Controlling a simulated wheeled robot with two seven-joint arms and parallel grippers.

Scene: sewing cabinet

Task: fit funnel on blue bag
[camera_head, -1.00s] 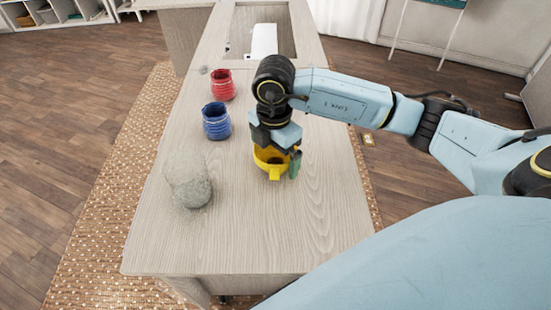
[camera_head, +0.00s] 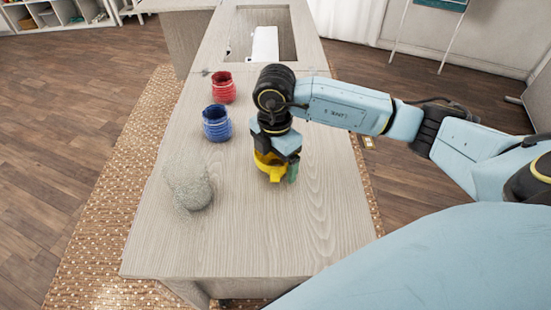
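The yellow funnel (camera_head: 275,175) is on the table, right of the blue bag, partly hidden under my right gripper. The blue bag (camera_head: 216,124) stands upright and open-topped on the table, left of the gripper. My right gripper (camera_head: 279,165) points down at the funnel. A greenish finger shows at the funnel's right side; the other finger is hidden, so I cannot tell whether it grips the funnel. My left gripper is not in view.
A red bag (camera_head: 223,88) stands behind the blue one. A grey speckled sack-like object (camera_head: 190,187) is nearer the front left. The table (camera_head: 255,235) is clear at the front; an opening with a white object (camera_head: 264,42) lies at the back.

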